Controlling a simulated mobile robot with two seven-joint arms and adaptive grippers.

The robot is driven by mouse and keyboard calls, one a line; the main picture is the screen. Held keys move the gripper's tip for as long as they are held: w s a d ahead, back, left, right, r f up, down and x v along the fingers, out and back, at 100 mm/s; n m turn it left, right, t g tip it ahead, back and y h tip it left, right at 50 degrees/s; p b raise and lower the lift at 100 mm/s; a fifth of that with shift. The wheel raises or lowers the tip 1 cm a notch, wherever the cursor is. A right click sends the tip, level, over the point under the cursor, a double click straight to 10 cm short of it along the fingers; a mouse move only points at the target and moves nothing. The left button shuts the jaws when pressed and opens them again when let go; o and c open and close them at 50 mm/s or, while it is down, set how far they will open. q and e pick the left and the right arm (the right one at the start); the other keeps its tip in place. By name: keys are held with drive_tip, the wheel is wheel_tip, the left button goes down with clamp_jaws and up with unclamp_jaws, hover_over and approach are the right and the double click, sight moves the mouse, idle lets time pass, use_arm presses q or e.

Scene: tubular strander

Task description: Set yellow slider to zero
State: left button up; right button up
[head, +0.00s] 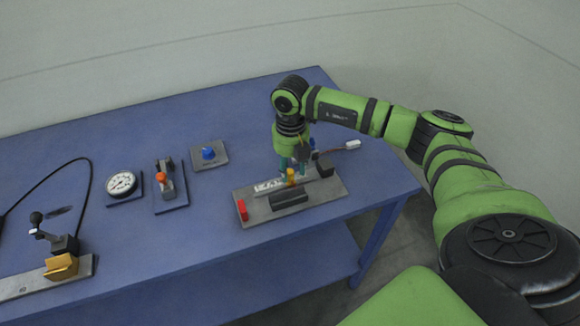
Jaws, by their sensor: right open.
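The yellow slider (291,175) stands upright on a grey base plate (331,194) at the right part of the blue table. A pale scale strip (268,185) runs to the left of it, its markings too small to read. My right gripper (291,166) points down over the plate, open, with its teal fingertips close around or just behind the slider. I cannot tell whether the fingers touch it. My left gripper is not in view.
A red block (242,210) and a dark bar (289,199) sit on the same plate. A blue knob (208,153), an orange-topped switch (161,177), a round gauge (121,184) and a lever with a yellow block (61,266) stand to the left. The front table middle is clear.

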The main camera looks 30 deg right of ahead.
drive_tip(key=shift+f, duration=0.95)
clamp_jaws()
drive_tip(key=a, duration=0.3)
drive_tip(key=w+a+b, duration=0.1)
drive_tip(key=a, duration=0.1)
drive_tip(key=w+a, duration=0.1)
drive_tip(key=a, duration=0.2)
drive_tip(key=shift+w+a+r+b, duration=0.15)
drive_tip(key=shift+a+b, duration=0.15)
drive_tip(key=shift+d, duration=0.1)
